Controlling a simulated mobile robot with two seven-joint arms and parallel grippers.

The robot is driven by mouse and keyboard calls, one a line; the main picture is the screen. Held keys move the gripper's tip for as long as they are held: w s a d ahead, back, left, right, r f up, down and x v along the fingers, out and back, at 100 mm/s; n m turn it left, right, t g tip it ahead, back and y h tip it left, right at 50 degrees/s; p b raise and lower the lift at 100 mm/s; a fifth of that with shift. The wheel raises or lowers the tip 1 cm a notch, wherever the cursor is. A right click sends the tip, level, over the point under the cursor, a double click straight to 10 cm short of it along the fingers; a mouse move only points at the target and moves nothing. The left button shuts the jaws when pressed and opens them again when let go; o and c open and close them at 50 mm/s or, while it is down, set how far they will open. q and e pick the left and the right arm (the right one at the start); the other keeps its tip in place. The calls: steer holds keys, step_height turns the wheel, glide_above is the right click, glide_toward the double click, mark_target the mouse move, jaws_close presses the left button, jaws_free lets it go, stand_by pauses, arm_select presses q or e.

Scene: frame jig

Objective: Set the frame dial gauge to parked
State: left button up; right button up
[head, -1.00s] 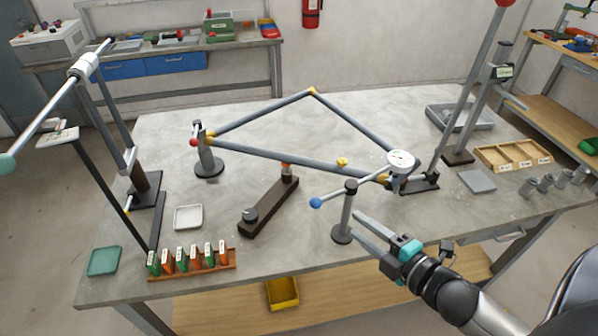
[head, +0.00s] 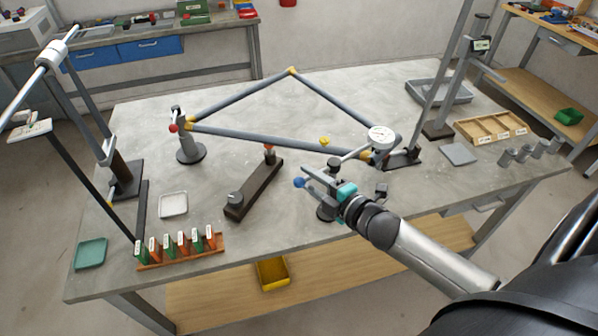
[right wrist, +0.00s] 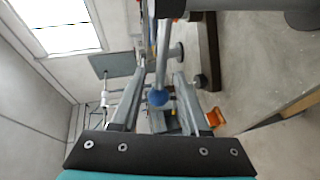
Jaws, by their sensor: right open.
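The dial gauge (head: 381,136) has a round white face and sits by the right corner of the grey frame (head: 260,138). A thin rod runs from it across a dark post to a blue ball (head: 299,182) at its near left end. My right gripper (head: 311,184) is open at the ball end of the rod. In the right wrist view the blue ball (right wrist: 158,97) shows between the two spread fingers, with a gap on either side. My left gripper is not in view.
A dark bar with a red-topped pin (head: 254,187) lies left of my gripper. A rack of orange and green tags (head: 180,250) stands at the front left. A wooden tray (head: 491,126) and grey plate (head: 458,153) are at the right.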

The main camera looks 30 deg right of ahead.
steer(key=shift+x, duration=2.15)
jaws_close()
